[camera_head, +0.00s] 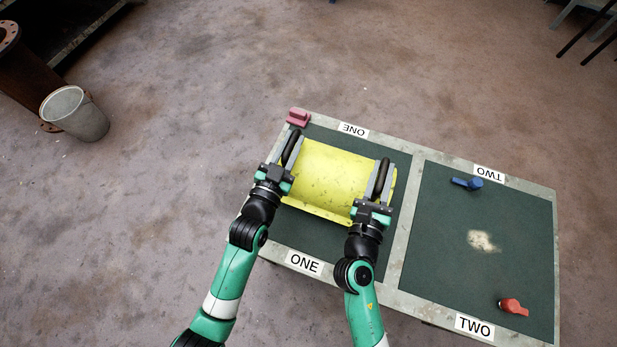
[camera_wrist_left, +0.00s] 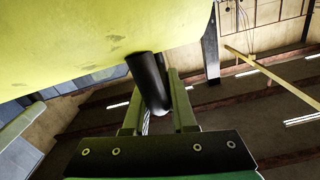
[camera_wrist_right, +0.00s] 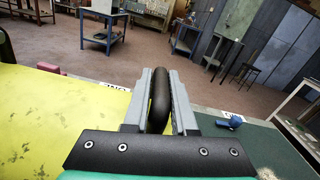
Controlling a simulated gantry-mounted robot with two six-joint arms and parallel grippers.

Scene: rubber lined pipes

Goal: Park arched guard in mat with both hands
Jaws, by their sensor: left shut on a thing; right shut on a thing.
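The yellow arched guard (camera_head: 325,172) is over the dark green mat in the section marked ONE (camera_head: 302,232), arch side up. I cannot tell whether it touches the mat. My left gripper (camera_head: 291,152) is shut on the black handle at its left end, which also shows in the left wrist view (camera_wrist_left: 147,80). My right gripper (camera_head: 381,182) is shut on the black handle at its right end, seen in the right wrist view (camera_wrist_right: 160,98). The guard's yellow surface fills the upper left of the left wrist view (camera_wrist_left: 70,40).
The green mat of section TWO (camera_head: 440,240) is to the right, with a blue object (camera_head: 467,183), a red object (camera_head: 513,306) and a pale stain on it. A dark pink block (camera_head: 298,117) sits at the table's far left corner. A bucket (camera_head: 75,114) stands on the floor.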

